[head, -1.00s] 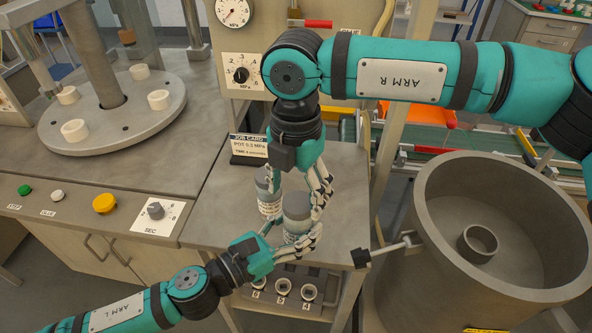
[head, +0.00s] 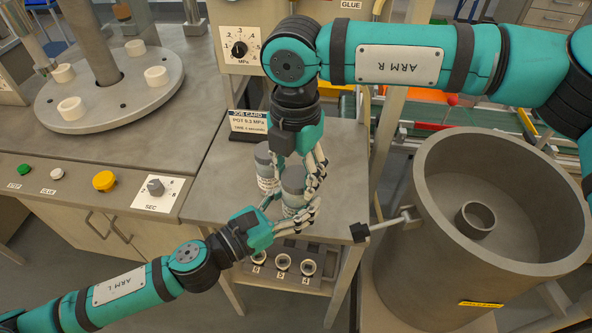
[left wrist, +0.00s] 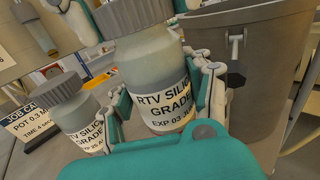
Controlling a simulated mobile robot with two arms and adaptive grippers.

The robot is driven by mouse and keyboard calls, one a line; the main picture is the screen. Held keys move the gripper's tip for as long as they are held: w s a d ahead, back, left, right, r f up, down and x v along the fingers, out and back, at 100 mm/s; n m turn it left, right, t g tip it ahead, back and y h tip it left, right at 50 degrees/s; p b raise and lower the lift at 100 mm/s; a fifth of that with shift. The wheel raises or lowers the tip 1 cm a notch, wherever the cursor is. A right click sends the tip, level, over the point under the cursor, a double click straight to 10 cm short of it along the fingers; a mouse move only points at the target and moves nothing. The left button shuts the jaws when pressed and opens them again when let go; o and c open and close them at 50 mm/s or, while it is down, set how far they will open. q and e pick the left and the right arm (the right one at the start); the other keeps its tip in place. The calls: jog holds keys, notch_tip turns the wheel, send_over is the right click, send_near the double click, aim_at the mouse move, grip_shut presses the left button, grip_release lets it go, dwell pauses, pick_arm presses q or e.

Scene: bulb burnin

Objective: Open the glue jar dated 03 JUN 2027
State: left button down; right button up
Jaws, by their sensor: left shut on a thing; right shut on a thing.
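The glue jar (left wrist: 150,75) has a grey ribbed lid (left wrist: 132,14) and a white label reading "RTV SILI… GRADE… EXP 03 J…"; the rest of the date is cut off. It stands upright on the bench, and shows in the head view (head: 293,185). My left gripper (head: 290,217) is shut on its body from the front, fingers on both sides. My right gripper (head: 307,182) comes down from above and is shut around the jar's top at the lid. The lid looks seated on the jar. A second, similar jar (left wrist: 72,115) stands just left, with its lid on.
A job card (head: 248,122) stands behind the jars. A rack with several round sockets (head: 281,262) is below the bench's front edge. A large grey pot (head: 425,230) with a protruding handle stands at the right. The bench left of the jars is clear.

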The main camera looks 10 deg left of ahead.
pick_arm(q)
jog(key=shift+s+d+r, duration=0.1)
jog(key=shift+d, duration=0.05)
pick_arm(e)
jog(key=n, duration=0.5)
jog(key=shift+a+n, duration=0.1)
jog(key=shift+n, duration=0.3)
jog(key=n, duration=0.4)
jog(key=shift+r, duration=0.1)
jog(key=n, duration=0.8)
jog(key=shift+n, duration=0.4)
jog(key=n, duration=0.4)
jog(key=shift+w+d, duration=0.15)
jog(key=shift+d, duration=0.05)
jog(key=n, duration=0.8)
jog(key=shift+w+n, duration=0.15)
jog(key=shift+n, duration=0.15)
jog(key=n, duration=0.4)
jog(key=shift+n, duration=0.4)
